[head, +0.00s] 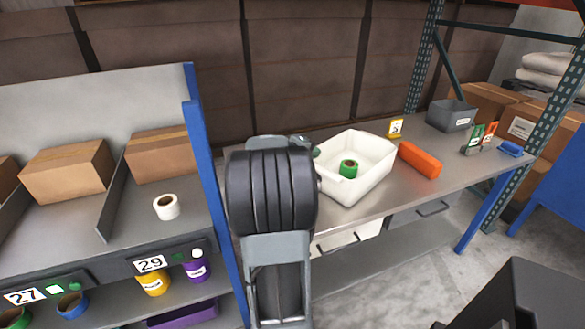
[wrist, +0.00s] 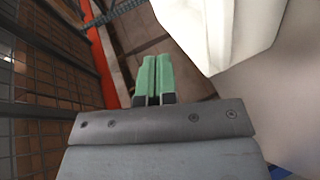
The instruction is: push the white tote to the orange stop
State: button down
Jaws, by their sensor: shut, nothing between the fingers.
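The white tote (head: 368,182) stands upright on the grey bench, with a green tape roll (head: 348,169) inside it. The orange stop (head: 419,160) is a block lying on the bench just right of the tote. Bare bench shows between their near parts; I cannot tell whether their far corners touch. My gripper is mostly hidden behind my arm in the head view, at the tote's left side. In the wrist view my gripper (wrist: 152,80) has its green fingers shut and empty, beside the tote (wrist: 215,30). Contact with the tote is unclear.
A grey bin (head: 452,115), a small rack with green and orange items (head: 479,140) and a blue item (head: 510,148) sit at the right end. A blue post (head: 205,165) and shelving with cardboard boxes (head: 68,170) stand left.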

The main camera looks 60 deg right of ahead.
jog(key=s+d+n+g+h, duration=0.1)
jog(key=s+d+h, duration=0.2)
jog(key=s+d, duration=0.7)
jog(key=w+a+p, duration=0.1)
jog(key=w+a, duration=0.3)
jog(key=w, duration=0.6)
jog(key=w+a+p, duration=0.2)
jog(key=w+a, duration=0.2)
jog(key=w, duration=0.6)
jog(key=f, duration=0.5)
jog(key=f+b, duration=0.1)
jog(key=f, duration=0.4)
jog(key=shift+s+d, duration=0.15)
jog(key=shift+d, duration=0.05)
jog(key=shift+s+d, duration=0.2)
jog(key=shift+s, duration=0.25)
